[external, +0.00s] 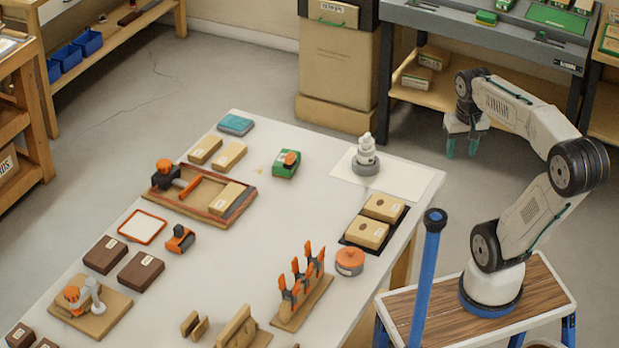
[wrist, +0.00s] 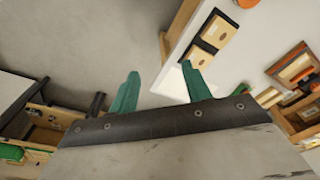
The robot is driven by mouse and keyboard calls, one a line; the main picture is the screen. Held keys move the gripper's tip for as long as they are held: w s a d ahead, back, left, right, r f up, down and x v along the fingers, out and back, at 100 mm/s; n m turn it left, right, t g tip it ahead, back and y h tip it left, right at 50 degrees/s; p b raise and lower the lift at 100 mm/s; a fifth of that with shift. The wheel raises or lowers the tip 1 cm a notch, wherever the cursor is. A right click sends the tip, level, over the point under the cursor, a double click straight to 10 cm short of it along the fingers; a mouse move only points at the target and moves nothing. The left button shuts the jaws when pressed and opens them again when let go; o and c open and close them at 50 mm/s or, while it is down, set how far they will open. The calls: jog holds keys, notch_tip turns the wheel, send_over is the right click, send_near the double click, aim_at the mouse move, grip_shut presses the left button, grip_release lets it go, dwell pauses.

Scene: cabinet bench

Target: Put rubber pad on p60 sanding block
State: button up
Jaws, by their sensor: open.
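My gripper (external: 461,146) is open and empty. It hangs beyond the bench's right edge, apart from everything on the bench; its green fingers also show in the wrist view (wrist: 160,72). A flat teal pad (external: 235,125), possibly the rubber pad, lies at the bench's far left corner. Tan labelled blocks lie in several places: a left one (external: 204,150) and a right one (external: 229,156) near the teal pad, and a far one (external: 383,207) and a near one (external: 366,232) on a black mat (external: 346,240). The labels are too small to read, so I cannot tell which is P60.
A grey-white stacked piece (external: 366,160) stands on a white sheet (external: 415,182) at the bench's right. A green-and-orange tool (external: 287,163), a wooden tray (external: 160,202) and upright orange clamps (external: 300,275) also stand there. The bench (external: 290,215) has clear space in its middle.

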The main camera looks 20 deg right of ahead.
jog(key=s+d+f+n, duration=0.1)
jog(key=s+f, duration=0.3)
jog(key=s, duration=0.2)
jog(key=shift+s+d, duration=0.1)
dwell(1.3)
jog(key=shift+o, duration=0.9)
